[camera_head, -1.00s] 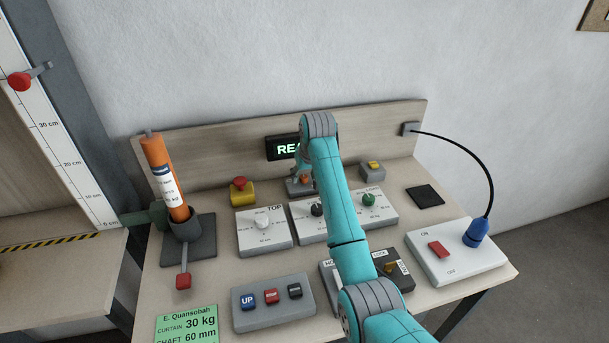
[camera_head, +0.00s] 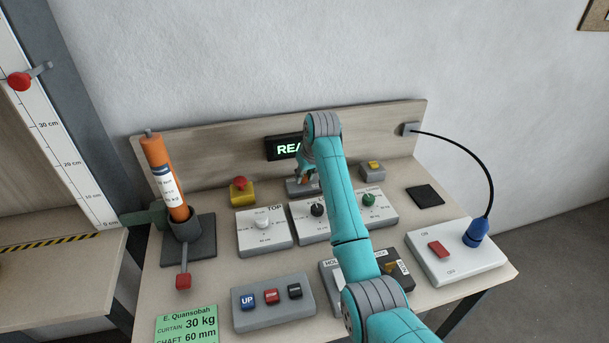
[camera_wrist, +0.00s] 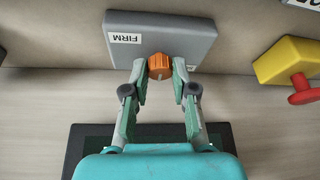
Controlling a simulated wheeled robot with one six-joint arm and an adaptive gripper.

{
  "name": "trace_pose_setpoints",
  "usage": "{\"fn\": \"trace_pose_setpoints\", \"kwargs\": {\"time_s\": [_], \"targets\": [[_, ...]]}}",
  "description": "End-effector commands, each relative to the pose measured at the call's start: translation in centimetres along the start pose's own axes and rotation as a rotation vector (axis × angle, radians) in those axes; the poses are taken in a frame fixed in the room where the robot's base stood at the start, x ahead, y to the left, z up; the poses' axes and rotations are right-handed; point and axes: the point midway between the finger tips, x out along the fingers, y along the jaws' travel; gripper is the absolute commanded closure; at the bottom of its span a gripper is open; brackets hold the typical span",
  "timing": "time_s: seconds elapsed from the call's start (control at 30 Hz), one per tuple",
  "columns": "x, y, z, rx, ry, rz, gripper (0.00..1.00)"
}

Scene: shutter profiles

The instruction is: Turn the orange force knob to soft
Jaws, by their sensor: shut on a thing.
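The orange force knob (camera_wrist: 160,67) sits on the front of a grey box (camera_wrist: 190,38) with a FIRM label on its left in the wrist view. My gripper (camera_wrist: 160,70) has its two fingertips on either side of the knob and is shut on it. In the head view the grey box (camera_head: 297,188) stands at the back of the table below the display, and my gripper (camera_head: 305,177) is over it. My arm hides much of the box there. No soft label shows.
A yellow box with a red button (camera_head: 241,190) stands left of the knob box. A grey box with a yellow button (camera_head: 373,170) stands right. In front are panels with a white knob (camera_head: 262,222), a black knob (camera_head: 318,209) and a green knob (camera_head: 369,199).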

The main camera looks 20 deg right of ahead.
Motion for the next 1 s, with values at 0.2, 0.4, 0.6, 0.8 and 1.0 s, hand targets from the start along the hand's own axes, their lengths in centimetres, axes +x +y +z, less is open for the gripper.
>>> {"fn": "trace_pose_setpoints", "kwargs": {"time_s": [0.2,0.4,0.6,0.8,1.0], "targets": [[0.0,0.0,0.0,-0.005,0.000,-0.002,1.00],[0.0,0.0,0.0,-0.004,0.000,-0.002,0.49],[0.0,0.0,0.0,-0.004,0.000,-0.002,0.49],[-0.9,0.0,-0.1,-0.004,0.003,-0.001,0.49],[-4.4,0.0,-0.1,-0.004,0.004,-0.001,0.49]]}}
